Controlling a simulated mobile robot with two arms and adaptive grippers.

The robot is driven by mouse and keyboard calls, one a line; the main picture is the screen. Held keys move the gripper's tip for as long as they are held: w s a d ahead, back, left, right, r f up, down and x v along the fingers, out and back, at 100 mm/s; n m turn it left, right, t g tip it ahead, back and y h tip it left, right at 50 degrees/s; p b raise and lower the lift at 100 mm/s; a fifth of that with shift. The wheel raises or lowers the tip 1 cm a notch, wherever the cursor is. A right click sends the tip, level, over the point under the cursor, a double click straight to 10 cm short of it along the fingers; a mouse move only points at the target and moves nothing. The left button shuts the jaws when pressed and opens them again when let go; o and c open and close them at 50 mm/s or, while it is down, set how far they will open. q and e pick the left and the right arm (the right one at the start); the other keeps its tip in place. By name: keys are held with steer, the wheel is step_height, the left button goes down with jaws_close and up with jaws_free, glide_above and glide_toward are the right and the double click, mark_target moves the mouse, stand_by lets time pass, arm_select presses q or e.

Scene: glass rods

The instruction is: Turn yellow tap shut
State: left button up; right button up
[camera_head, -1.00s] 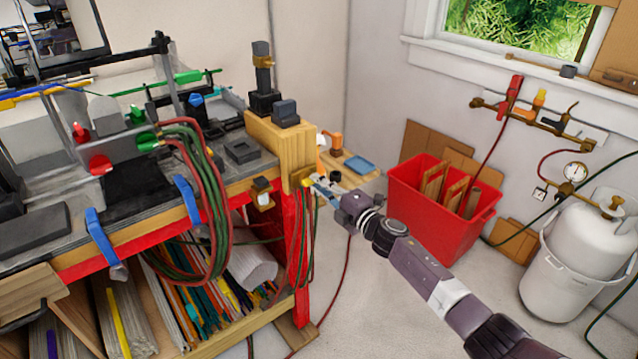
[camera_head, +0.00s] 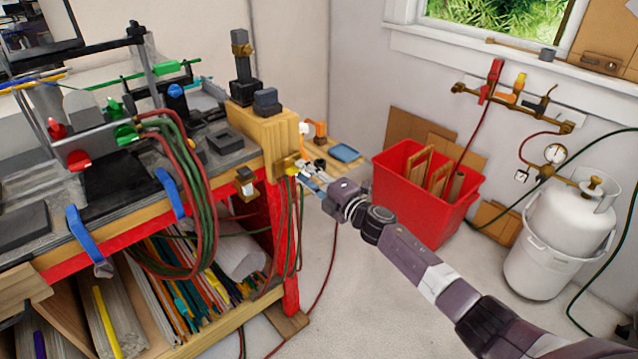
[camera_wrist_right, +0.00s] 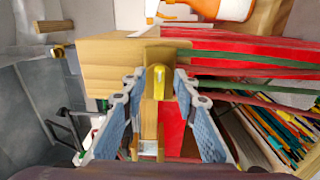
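A yellow tap (camera_head: 291,166) sits on the end of the bench, on a wooden block (camera_head: 272,128). In the right wrist view the yellow tap (camera_wrist_right: 158,82) stands out from a wooden face, centred between my fingers. My right gripper (camera_head: 308,175) is at the bench end beside the tap. In the wrist view my right gripper (camera_wrist_right: 160,88) is open, with a blue-padded finger on each side of the tap handle. Gaps show on both sides, so I see no clear contact. My left gripper is not in view.
Red and green hoses (camera_head: 283,225) hang below the tap. A small wooden shelf with a blue tray (camera_head: 345,153) and an orange-and-white bottle (camera_wrist_right: 205,10) is just behind. A red bin (camera_head: 415,195) and white gas cylinder (camera_head: 568,225) stand right. The floor between is mostly clear.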

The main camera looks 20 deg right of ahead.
steer(key=v, duration=1.1)
steer(key=shift+s, duration=0.15)
